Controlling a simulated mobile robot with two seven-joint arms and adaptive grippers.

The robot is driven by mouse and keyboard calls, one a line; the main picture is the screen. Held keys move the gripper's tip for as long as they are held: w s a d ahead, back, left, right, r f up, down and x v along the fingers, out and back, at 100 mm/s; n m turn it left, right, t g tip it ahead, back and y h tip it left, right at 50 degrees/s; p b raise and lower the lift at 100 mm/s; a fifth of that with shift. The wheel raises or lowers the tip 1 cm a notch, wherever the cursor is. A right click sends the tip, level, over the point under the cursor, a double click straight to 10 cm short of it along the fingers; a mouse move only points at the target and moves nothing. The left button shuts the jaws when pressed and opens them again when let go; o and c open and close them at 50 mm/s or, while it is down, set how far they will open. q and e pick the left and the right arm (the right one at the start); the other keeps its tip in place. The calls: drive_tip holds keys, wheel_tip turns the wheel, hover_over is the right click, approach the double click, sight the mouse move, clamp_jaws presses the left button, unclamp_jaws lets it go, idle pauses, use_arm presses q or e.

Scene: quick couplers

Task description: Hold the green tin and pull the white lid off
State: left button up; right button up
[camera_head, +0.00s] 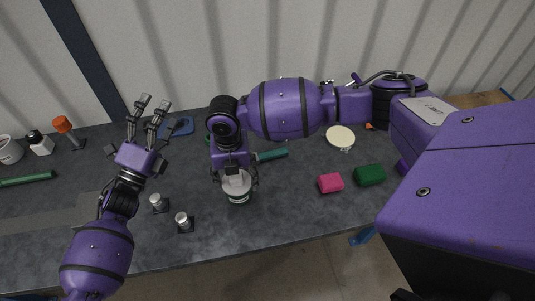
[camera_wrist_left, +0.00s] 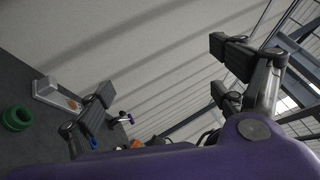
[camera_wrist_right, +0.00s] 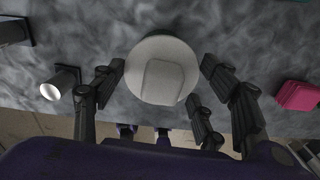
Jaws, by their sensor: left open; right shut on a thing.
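The green tin (camera_head: 238,198) stands on the dark table in the middle of the head view, a narrow green band showing below its top. The white lid (camera_head: 237,183) sits on top of it. My right gripper (camera_head: 237,187) comes from above and is shut on the lid, fingers at both sides. My left gripper (camera_head: 150,112) is open and empty, fingers pointing up and away, left of the tin.
Two metal fittings (camera_head: 184,221) stand left of the tin. A teal cylinder (camera_head: 272,155) lies behind it. A pink block (camera_head: 330,183) and a dark green block (camera_head: 369,175) lie to the right. A white cup (camera_head: 10,150) and a green rod (camera_head: 27,179) are far left.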

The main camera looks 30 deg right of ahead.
use_arm(q)
drive_tip(key=d+r+m+g+h, duration=0.4)
drive_tip(key=d+m+g, duration=0.2)
drive_tip(key=m+g, duration=0.6)
drive_tip(key=m+g+y, duration=0.7)
drive_tip(key=m+y, duration=0.1)
drive_tip(key=m, duration=0.8)
approach(238, 187)
drive_tip(key=shift+w+a+f, duration=0.3)
drive_tip(key=shift+w+f, duration=0.2)
drive_tip(key=shift+w, duration=0.05)
drive_tip(key=shift+w+a+f, duration=0.25)
drive_tip(key=shift+w+f, duration=0.25)
drive_tip(key=shift+w, duration=0.1)
drive_tip(key=x, duration=1.1)
drive_tip(key=shift+s+d+f, duration=0.1)
drive_tip(key=shift+d+f, duration=0.2)
drive_tip(key=c, duration=1.7)
